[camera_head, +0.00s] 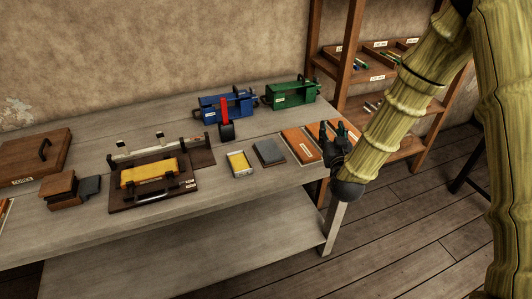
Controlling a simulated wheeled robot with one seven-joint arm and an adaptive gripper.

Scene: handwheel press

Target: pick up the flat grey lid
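The flat grey lid (269,152) lies flat on the workbench, right of a small open tin (239,164) with a yellow inside. Nothing covers the lid. My gripper (334,129) is over the right end of the bench, to the right of the lid and apart from it. Its dark fingers look spread, with no object clearly held between them. A small green patch shows near the fingers, too small to make out.
An orange-brown labelled board (301,144) lies between the lid and my gripper. Blue (227,107) and green (291,94) presses stand behind. A yellow block (149,172) sits in a dark fixture at left. Shelving (380,70) stands behind my arm. The bench's front strip is clear.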

